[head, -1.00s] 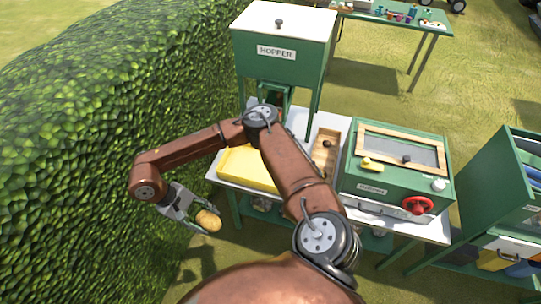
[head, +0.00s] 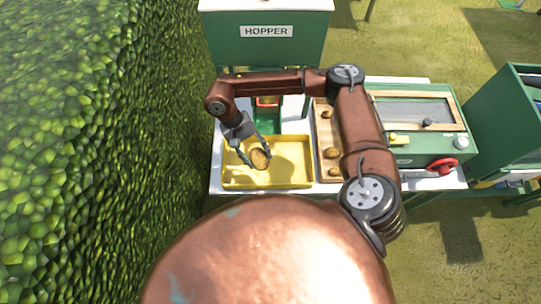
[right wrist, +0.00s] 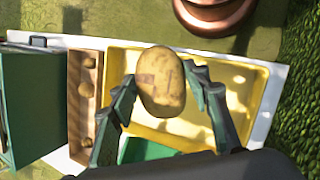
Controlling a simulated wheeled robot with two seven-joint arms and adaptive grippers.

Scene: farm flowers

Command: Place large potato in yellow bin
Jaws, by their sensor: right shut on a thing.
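A tan potato (head: 260,158) is held between the fingers of my right gripper (head: 255,150). The right wrist view shows the potato (right wrist: 160,82) gripped from both sides by the fingers. The yellow bin (head: 296,181) is a shallow tray on the white table below the hopper. The potato and gripper appear over the bin in both views; the gap to the bin floor is hard to judge. The bin also shows in the right wrist view (right wrist: 215,130), empty where visible. My left gripper is not in view.
A wooden tray (head: 319,120) with several small potatoes stands right of the bin. The green hopper (head: 265,50) rises behind it. A green machine with a red knob (head: 440,167) is farther right. A hedge (head: 90,150) lines the left.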

